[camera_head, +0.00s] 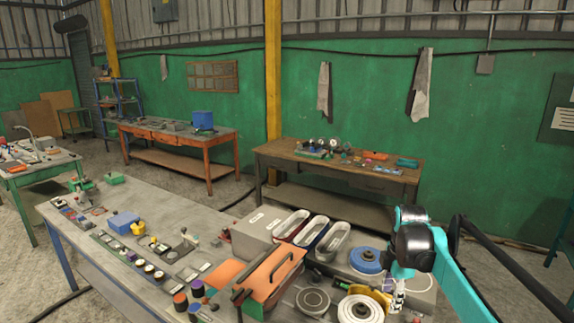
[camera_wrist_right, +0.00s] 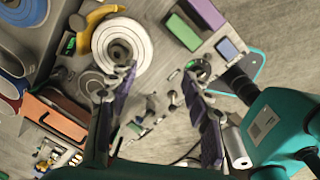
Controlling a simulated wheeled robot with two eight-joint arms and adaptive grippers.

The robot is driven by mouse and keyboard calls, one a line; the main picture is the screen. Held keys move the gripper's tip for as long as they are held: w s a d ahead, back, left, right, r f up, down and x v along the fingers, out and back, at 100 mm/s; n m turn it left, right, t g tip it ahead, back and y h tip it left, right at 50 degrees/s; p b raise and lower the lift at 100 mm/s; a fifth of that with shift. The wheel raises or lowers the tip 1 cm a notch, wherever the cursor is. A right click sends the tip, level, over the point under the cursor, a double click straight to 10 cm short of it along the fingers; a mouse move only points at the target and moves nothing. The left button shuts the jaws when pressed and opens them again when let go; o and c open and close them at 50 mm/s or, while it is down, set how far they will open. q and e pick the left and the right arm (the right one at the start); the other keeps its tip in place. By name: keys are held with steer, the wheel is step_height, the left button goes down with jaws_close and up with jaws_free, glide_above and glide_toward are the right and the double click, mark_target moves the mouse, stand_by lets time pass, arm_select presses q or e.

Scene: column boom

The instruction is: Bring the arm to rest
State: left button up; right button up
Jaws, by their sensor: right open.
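My right arm (camera_head: 455,275), teal with a black wrist joint, comes in at the lower right of the head view. Its gripper (camera_head: 397,292) points down over the right end of the long grey workbench (camera_head: 95,195), near the round discs. In the right wrist view the two dark fingers of my right gripper (camera_wrist_right: 160,82) stand apart with nothing between them. A white ring-shaped roll (camera_wrist_right: 106,32) lies beyond the left finger. Whether the fingers touch anything below cannot be told. My left gripper is in neither view.
A blue disc (camera_head: 366,260), an orange case (camera_head: 267,278) and long oval trays (camera_head: 333,240) crowd the bench near my gripper. A wooden table (camera_head: 290,152) stands behind against the green wall. Bare concrete floor (camera_head: 500,258) shows to the right.

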steer(key=s+a+f+m+t+b, duration=0.2)
steer(key=s+a+f+m+b, duration=0.1)
steer(key=s+f+m, duration=0.3)
steer(key=s+a+f+m+t+b, duration=0.2)
steer(key=s+f+m+b, duration=0.3)
steer(key=s, duration=0.5)
steer(key=s+a+f+m+t+b, duration=0.2)
steer(key=s+a+f+m+b, duration=0.3)
steer(key=s+f, duration=0.3)
steer(key=shift+s+m, duration=0.25)
steer(key=shift+m, duration=0.55)
steer(key=shift+f, duration=0.1)
